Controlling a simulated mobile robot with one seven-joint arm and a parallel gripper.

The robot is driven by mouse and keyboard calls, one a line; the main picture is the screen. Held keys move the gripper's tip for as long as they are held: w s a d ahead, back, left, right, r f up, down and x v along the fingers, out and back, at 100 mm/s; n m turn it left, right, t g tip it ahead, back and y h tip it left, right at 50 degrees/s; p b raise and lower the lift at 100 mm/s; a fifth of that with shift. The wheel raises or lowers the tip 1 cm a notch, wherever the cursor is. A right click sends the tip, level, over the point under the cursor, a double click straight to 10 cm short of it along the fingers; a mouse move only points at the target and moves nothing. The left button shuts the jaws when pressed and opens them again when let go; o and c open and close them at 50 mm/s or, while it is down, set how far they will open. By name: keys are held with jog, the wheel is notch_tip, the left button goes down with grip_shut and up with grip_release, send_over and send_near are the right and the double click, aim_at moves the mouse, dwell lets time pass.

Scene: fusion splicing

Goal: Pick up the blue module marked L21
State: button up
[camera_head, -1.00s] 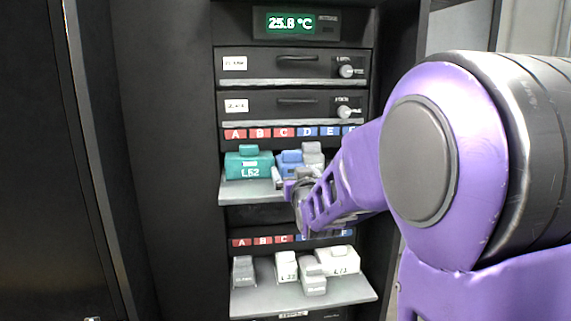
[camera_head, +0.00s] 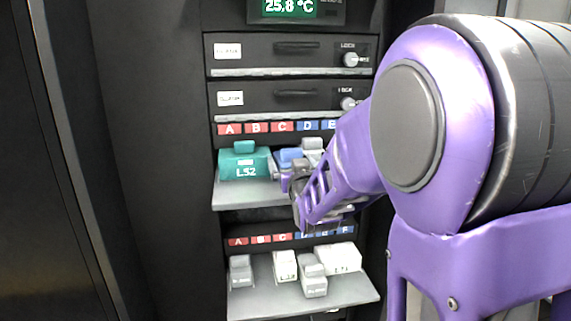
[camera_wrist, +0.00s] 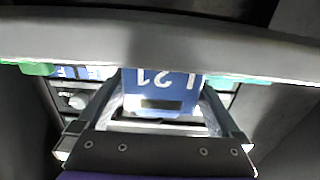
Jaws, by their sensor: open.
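The blue module marked L21 (camera_wrist: 160,98) is in the wrist view, its label upside down, between the two fingers of my gripper (camera_wrist: 155,125). The fingers stand on either side of it and are open. Whether they touch its sides cannot be told. In the head view, the blue module (camera_head: 288,156) sits on the upper shelf, right of a teal module, partly hidden by my gripper (camera_head: 297,184) and purple arm.
A teal module marked L52 (camera_head: 243,163) sits left of the blue one, and a grey module (camera_head: 312,147) sits close by at its right. The lower shelf (camera_head: 262,302) holds several white and grey modules. Drawers with knobs (camera_head: 351,59) are above.

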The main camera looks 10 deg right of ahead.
jog(key=shift+r, duration=0.1)
jog(key=c, duration=1.5)
